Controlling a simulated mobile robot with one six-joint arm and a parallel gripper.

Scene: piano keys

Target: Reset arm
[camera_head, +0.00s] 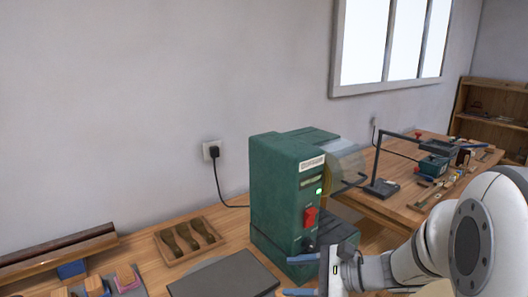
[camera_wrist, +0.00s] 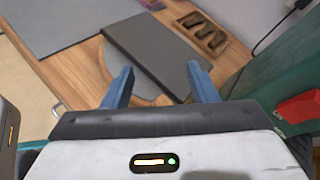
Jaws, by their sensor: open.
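My gripper (camera_head: 303,275) is at the bottom of the head view, in front of the green machine's base, with its blue fingers pointing left. In the wrist view my gripper (camera_wrist: 160,88) has its two blue fingers wide apart with nothing between them. It is open and empty above the wooden bench. A dark grey flat slab (camera_wrist: 150,50) lies on the bench beyond the fingertips; it also shows in the head view (camera_head: 225,279).
The green machine (camera_head: 285,180) with a red switch (camera_head: 310,217) stands close beside my gripper. A wooden tray (camera_head: 188,241) with several dark pieces lies behind the slab. Wooden blocks (camera_head: 125,276) lie at the left. A second bench (camera_head: 420,190) stands at the right.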

